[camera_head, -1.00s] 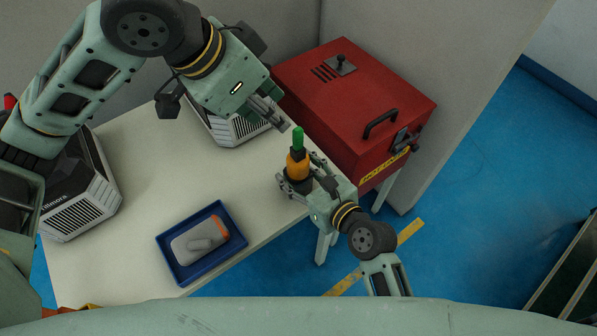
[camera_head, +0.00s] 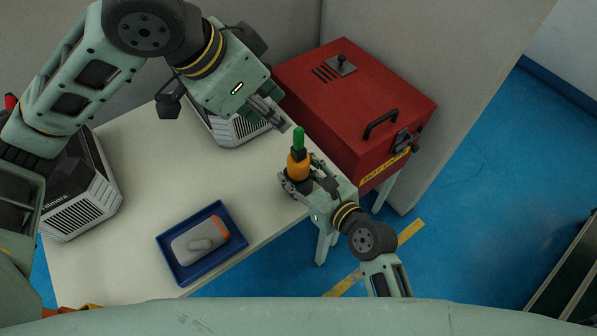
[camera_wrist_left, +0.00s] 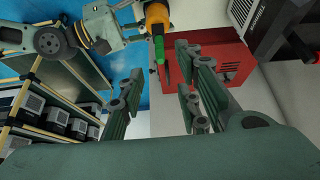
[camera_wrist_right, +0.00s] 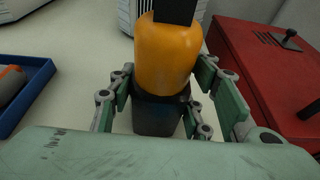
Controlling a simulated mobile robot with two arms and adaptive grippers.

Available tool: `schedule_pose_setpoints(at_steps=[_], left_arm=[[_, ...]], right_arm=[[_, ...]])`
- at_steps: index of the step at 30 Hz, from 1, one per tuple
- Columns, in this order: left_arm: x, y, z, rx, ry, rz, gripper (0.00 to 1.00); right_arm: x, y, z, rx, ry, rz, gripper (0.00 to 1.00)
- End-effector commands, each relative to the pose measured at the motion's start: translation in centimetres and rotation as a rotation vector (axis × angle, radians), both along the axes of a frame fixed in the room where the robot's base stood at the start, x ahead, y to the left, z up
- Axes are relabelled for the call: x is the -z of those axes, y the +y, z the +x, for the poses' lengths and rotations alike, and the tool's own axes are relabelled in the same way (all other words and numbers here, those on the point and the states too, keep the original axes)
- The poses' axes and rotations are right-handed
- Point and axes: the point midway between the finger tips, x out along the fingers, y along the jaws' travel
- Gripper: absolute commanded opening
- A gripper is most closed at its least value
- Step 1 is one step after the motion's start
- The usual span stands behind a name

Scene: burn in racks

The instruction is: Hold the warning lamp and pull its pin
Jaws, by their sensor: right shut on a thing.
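The warning lamp (camera_head: 298,167) has an orange body, a dark base and a green pin (camera_head: 298,139) standing up at its top. It stands upright at the right edge of the white table. My right gripper (camera_head: 297,183) is shut on the lamp's dark base; the right wrist view shows the fingers on both sides of that base (camera_wrist_right: 158,112). My left gripper (camera_head: 286,124) is just up and left of the green pin in the head view, apart from it. In the left wrist view its fingers (camera_wrist_left: 160,90) are spread and empty, with the green pin (camera_wrist_left: 159,50) beyond them.
A red box (camera_head: 350,100) with a black handle stands right of the table (camera_head: 140,160). A blue tray (camera_head: 182,277) holds a grey and orange device (camera_head: 200,240). Grey vented units (camera_head: 80,195) stand at the left and back. The table's middle is clear.

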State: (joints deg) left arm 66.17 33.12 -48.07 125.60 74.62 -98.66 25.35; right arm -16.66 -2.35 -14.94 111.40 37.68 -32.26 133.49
Motion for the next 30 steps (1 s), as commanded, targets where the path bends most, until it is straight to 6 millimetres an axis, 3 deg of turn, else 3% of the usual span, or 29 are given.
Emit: schedule_pose_setpoints(at_steps=[20, 23, 30], left_arm=[[0.1, -0.3, -0.1, 0.011, 0.003, -0.009, 0.34], [0.4, -1.3, -0.4, 0.056, 0.015, -0.046, 0.34], [0.8, -6.3, -1.8, 0.274, 0.029, -0.299, 0.34]], right_arm=[[0.1, 0.0, 0.0, -0.001, 0.002, 0.0, 0.13], [0.1, 0.0, 0.0, -0.001, 0.002, 0.0, 0.13], [0.1, 0.0, 0.0, -0.001, 0.002, 0.0, 0.13]])
